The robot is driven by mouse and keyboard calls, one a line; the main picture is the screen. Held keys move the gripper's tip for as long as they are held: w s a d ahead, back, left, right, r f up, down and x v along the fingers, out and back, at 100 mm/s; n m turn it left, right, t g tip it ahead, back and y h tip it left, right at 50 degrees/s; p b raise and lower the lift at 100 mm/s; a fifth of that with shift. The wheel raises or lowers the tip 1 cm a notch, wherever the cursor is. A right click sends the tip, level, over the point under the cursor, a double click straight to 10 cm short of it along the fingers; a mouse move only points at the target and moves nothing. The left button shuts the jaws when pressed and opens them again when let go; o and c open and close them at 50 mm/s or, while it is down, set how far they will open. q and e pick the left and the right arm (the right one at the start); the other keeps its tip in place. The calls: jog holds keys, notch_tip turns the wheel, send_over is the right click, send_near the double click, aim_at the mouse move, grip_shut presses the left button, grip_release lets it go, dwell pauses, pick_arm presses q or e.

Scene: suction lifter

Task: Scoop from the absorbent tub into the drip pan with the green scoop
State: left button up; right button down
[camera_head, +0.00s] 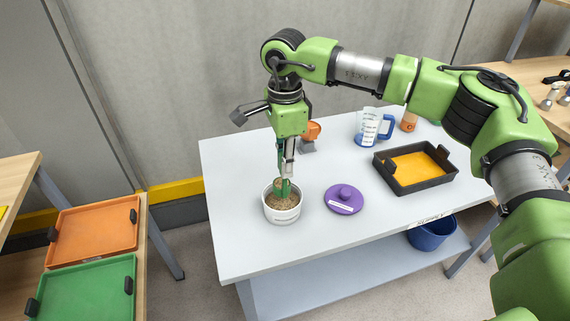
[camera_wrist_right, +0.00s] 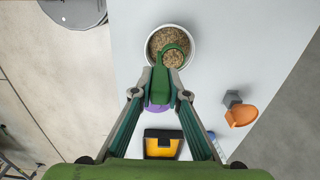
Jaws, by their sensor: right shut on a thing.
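My right gripper (camera_head: 287,160) points down over the white absorbent tub (camera_head: 283,216) and is shut on the handle of the green scoop (camera_head: 285,188). The tub holds brown granules. In the right wrist view the scoop's round head (camera_wrist_right: 175,56) lies over the granules inside the tub rim (camera_wrist_right: 149,42); how deep it sits is unclear. The gripper (camera_wrist_right: 160,84) shows there with the green handle between its fingers. The black pan (camera_head: 382,171) with a yellow-orange floor, which looks like the drip pan, stands at the table's right. My left gripper is out of view.
A purple lid (camera_head: 344,200) lies between tub and pan. An orange item on a grey base (camera_head: 308,146) stands behind the tub; a blue-handled measuring jug (camera_head: 368,130) stands farther back. A blue bucket (camera_head: 432,235) sits on the lower shelf. Orange (camera_head: 95,228) and green trays (camera_head: 85,290) are left.

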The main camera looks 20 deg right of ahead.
jog(key=shift+r+p, duration=0.65)
jog(key=shift+r, duration=0.8)
jog(key=shift+r+p, duration=1.65)
jog(key=shift+r, duration=1.25)
